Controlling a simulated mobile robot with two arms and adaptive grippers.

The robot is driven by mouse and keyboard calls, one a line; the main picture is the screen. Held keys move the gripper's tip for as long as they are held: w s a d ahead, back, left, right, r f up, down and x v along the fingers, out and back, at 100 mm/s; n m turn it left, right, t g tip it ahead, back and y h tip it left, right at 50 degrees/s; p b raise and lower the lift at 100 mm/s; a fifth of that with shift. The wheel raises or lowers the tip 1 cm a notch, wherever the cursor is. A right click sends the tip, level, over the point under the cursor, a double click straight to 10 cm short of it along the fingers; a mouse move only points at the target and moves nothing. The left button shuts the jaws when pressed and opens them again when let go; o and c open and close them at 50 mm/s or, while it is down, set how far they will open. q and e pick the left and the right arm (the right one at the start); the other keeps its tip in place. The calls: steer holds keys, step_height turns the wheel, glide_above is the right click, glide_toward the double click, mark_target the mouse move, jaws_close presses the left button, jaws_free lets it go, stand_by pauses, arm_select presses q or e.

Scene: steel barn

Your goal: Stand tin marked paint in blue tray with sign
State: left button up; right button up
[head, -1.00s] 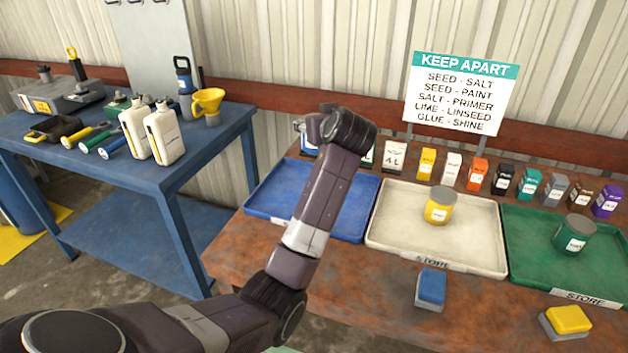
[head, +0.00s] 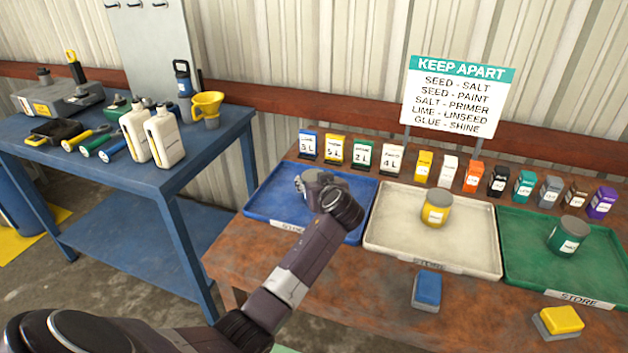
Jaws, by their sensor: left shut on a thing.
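The blue tray (head: 262,207) lies at the left of the rust-brown table. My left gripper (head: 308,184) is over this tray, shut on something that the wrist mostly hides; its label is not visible. I cannot tell whether it touches the tray floor. The KEEP APART sign (head: 456,95) stands at the back and lists seed-salt, seed-paint, salt-primer, lime-linseed and glue-shine. A yellow tin (head: 436,210) stands in the cream tray (head: 400,255). A green tin (head: 567,238) stands in the green tray (head: 525,262). Their labels are too small to read. My right gripper is out of view.
Several small labelled containers line the table's back, from a blue one (head: 308,147) to a purple one (head: 600,204). A blue block (head: 426,288) and a yellow block (head: 560,320) lie in front. A blue bench (head: 165,180) holds bottles and tools at left.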

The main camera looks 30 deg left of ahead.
arm_select(q)
steer(key=shift+r, duration=0.1)
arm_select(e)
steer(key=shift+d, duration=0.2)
arm_select(q)
steer(key=o, duration=1.3)
steer(key=shift+d, duration=0.1)
steer(key=o, duration=0.3)
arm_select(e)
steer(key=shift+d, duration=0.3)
arm_select(q)
steer(key=b+v, duration=0.2)
steer(key=v, duration=1)
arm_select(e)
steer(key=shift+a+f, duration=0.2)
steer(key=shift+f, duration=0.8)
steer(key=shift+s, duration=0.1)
